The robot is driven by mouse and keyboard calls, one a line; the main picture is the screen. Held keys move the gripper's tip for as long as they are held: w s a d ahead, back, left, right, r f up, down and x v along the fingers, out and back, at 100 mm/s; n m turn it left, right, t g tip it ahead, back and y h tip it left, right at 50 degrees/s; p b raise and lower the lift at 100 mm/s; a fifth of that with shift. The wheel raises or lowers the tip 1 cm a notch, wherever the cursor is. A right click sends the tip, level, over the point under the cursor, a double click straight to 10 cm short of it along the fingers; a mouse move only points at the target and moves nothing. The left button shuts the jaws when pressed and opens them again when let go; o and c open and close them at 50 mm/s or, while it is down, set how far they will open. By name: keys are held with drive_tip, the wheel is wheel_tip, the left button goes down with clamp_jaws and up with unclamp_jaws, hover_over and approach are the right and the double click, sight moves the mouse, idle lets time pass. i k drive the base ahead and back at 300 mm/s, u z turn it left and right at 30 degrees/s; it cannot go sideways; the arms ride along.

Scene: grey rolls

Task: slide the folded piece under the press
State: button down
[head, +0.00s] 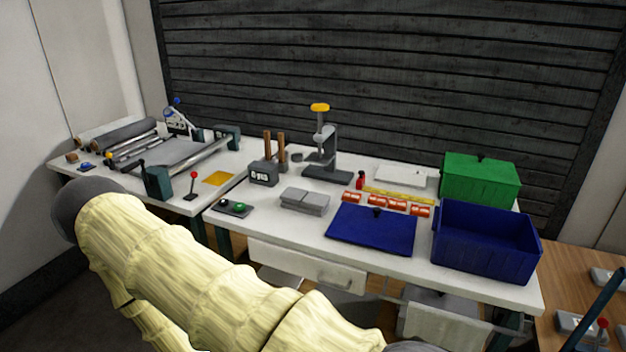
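The press (329,152) stands upright near the back of the white table, grey with a yellow knob (320,107) on top. Its grey base (327,174) rests on the table, and I see no piece under it. My arm, in a cream sleeve, crosses the lower left foreground. My gripper is not visible.
A blue lid (350,234) lies at the table's front, left of an open blue crate (485,250). A green lidded box (481,182) stands behind. Orange-red rolls (388,202) lie beyond the lid. A roller machine (165,155) occupies the left table. A small button box (232,208) sits near the front edge.

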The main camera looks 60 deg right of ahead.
sight(315, 205)
drive_tip(key=z, duration=0.75)
drive_tip(key=i, duration=0.7)
drive_tip(key=z, duration=0.85)
